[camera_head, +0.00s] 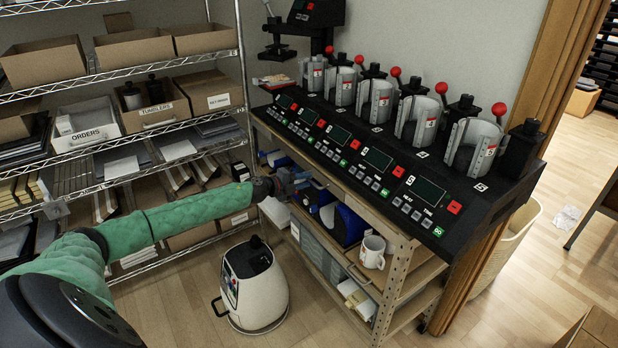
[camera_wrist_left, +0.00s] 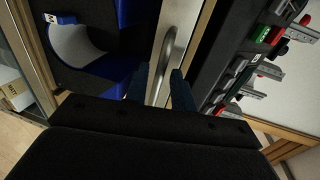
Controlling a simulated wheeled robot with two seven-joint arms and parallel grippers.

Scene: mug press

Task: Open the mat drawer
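The mat drawer shows in the left wrist view as a pale wooden front (camera_wrist_left: 183,18) with a curved metal handle (camera_wrist_left: 168,50). In the head view the drawer front lies under the bench top, partly behind my gripper. My left gripper (camera_head: 312,182) is at the bench front, just below the row of presses. In the left wrist view its two dark fingers (camera_wrist_left: 162,88) are apart, with the handle's end seen between them; I cannot tell whether they touch it. The drawer looks closed. My right gripper is not in view.
Several mug presses (camera_head: 420,122) with red-knobbed levers stand on the bench. A white mug (camera_head: 372,251) and blue mug-wrap pieces (camera_head: 350,225) sit on the shelf below. A cream canister (camera_head: 255,285) stands on the floor near my arm. A wire rack (camera_head: 120,138) with boxes is at left.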

